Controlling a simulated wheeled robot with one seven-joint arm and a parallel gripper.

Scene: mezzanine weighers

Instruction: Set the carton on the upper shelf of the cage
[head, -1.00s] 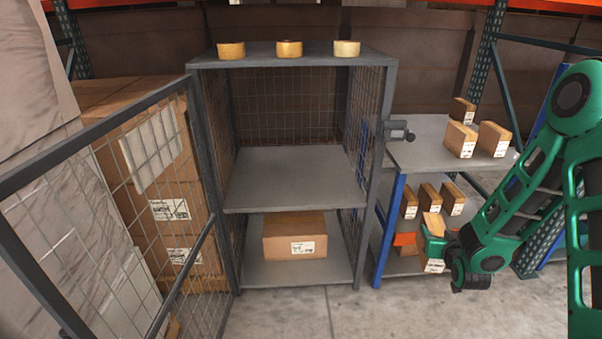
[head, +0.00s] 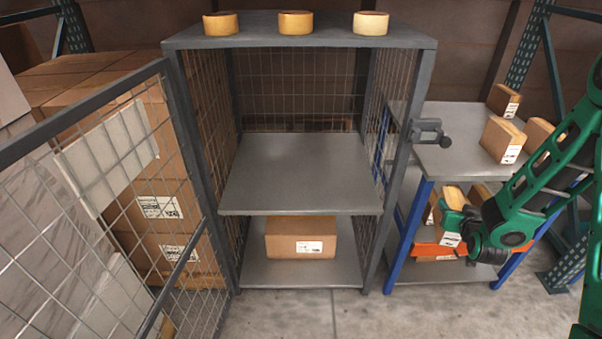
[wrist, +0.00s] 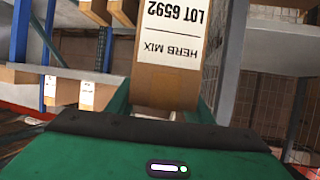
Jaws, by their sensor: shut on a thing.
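My gripper (head: 460,218) is shut on a carton (head: 449,238), a small tan one with a white label. In the wrist view the held carton (wrist: 168,75) shows its label upside down, reading HERB MIX, LOT 6592. It is right of the cage, in front of the blue-legged rack. The grey mesh cage (head: 425,85) stands at the centre, its mesh door (head: 90,105) swung open to the left. The cage's upper shelf (head: 300,172) is bare. Its lower shelf (head: 300,275) bears a wider brown carton (head: 301,237).
Several small cartons stand on the rack (head: 440,160) at the right, with an orange bin (head: 430,250) lower down. A latch (head: 430,132) juts from the cage's right post. Three tape rolls (head: 295,22) sit on the cage roof. Stacked boxes (head: 185,185) stand behind the door.

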